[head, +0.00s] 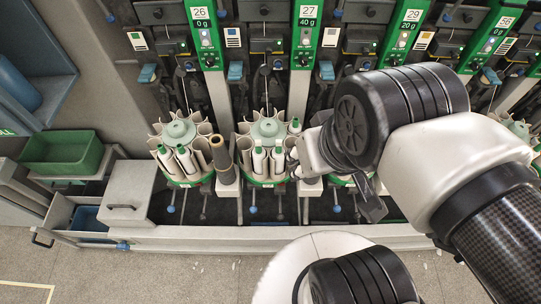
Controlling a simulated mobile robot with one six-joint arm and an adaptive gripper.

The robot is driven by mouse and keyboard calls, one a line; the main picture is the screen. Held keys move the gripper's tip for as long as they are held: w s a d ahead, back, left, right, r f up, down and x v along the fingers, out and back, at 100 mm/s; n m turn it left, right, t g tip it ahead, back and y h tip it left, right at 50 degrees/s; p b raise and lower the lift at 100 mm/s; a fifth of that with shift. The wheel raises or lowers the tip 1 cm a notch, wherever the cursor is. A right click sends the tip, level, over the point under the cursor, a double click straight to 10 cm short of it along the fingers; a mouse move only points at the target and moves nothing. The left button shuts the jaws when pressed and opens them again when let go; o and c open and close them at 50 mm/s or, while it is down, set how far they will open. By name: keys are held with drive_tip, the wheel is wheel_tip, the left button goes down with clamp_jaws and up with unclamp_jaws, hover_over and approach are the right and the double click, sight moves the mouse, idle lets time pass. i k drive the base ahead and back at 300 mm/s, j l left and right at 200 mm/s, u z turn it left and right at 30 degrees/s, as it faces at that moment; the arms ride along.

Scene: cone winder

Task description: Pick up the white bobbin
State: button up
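Several white bobbins with green tips stand in the round magazines. In the middle magazine (267,130), one white bobbin (258,162) stands at the front and another (277,162) just to its right. The left magazine (180,130) also holds white bobbins (186,161). My gripper (368,207) hangs below the black wrist, to the right of the middle magazine, and partly covers the magazine behind it. Its fingers are dark and partly hidden by the wrist, so I cannot tell whether they are open or hold anything.
Winder units with green numbered panels (306,35) rise behind. A green bin (62,152), a grey lidded box (127,192) and a blue bin (88,218) are at the left. The front floor is mostly clear.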

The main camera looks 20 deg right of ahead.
sight(277, 153)
drive_tip(key=i+j+z, duration=0.1)
drive_tip(key=j, duration=0.3)
drive_tip(key=i+j+z, duration=0.1)
drive_tip(key=j, duration=0.35)
drive_tip(key=i+j+z, duration=0.1)
drive_tip(key=j, duration=0.35)
drive_tip(key=i+j+z, duration=0.1)
drive_tip(key=j, duration=0.3)
drive_tip(key=z, duration=0.75)
drive_tip(key=i+j, duration=0.05)
